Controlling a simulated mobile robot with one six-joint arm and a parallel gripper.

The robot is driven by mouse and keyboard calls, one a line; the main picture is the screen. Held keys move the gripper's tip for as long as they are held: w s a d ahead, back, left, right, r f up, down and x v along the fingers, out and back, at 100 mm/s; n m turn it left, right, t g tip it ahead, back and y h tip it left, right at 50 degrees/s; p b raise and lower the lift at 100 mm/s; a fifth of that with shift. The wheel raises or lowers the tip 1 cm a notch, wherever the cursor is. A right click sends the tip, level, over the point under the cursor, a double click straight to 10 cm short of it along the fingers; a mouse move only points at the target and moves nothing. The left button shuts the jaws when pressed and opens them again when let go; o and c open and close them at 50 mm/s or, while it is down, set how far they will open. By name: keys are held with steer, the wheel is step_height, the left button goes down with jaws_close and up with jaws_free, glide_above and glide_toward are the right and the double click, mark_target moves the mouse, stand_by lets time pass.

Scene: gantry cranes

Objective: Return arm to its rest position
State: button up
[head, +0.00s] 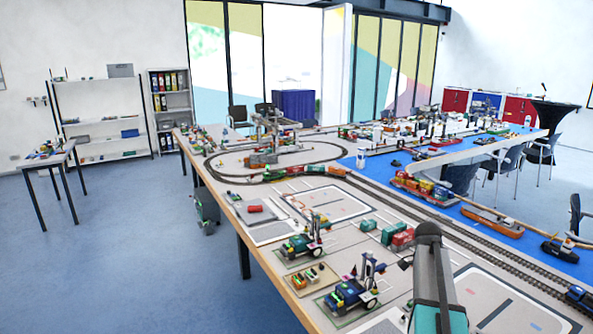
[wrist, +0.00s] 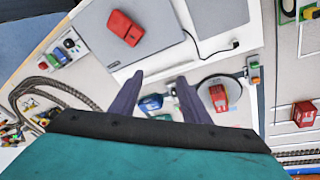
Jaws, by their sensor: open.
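My gripper (wrist: 159,76) shows in the wrist view with its two dark fingers apart and nothing between the tips. It hangs above the model table, pointing down at a pale board. A blue piece (wrist: 151,103) lies beneath, partly hidden by the fingers. In the head view a grey and teal part of my arm rises at the bottom right over the table (head: 357,194); the gripper's fingers cannot be made out there.
In the wrist view, a red block (wrist: 125,27) lies on a grey plate, another red block (wrist: 219,98) sits right of the fingers, and curved track (wrist: 62,88) runs at left. In the head view, toy vehicles (head: 348,293) and containers (head: 397,236) stand near my arm. Blue floor (head: 130,240) is open at left.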

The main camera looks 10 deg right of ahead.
steer(key=s+a+f+n+t+y, duration=0.1)
steer(key=a+f+n, duration=0.6)
steer(key=a, duration=0.6)
steer(key=s+a+f+n+t, duration=0.1)
steer(key=a+f+n, duration=0.6)
steer(key=a, duration=0.6)
steer(key=s+a+f+n+t+y, duration=0.1)
steer(key=s+a+f+n, duration=0.1)
steer(key=a+f+n, duration=0.9)
steer(key=s+f+m+g+b, duration=0.1)
steer(key=s+f+g+b, duration=0.1)
steer(key=s+f+b, duration=0.5)
steer(key=s+a+f+m+g+b, duration=0.1)
steer(key=s+f+b, duration=0.6)
steer(key=f, duration=1)
steer(key=s+a+f+m+g+b, duration=0.1)
steer(key=s+f+g+b, duration=0.1)
steer(key=s+f+b, duration=0.6)
step_height(320, 180, down, 5)
steer(key=s, duration=0.2)
steer(key=shift+s+m+g, duration=0.3)
steer(key=shift+g, duration=0.1)
steer(key=shift+a+r, duration=0.1)
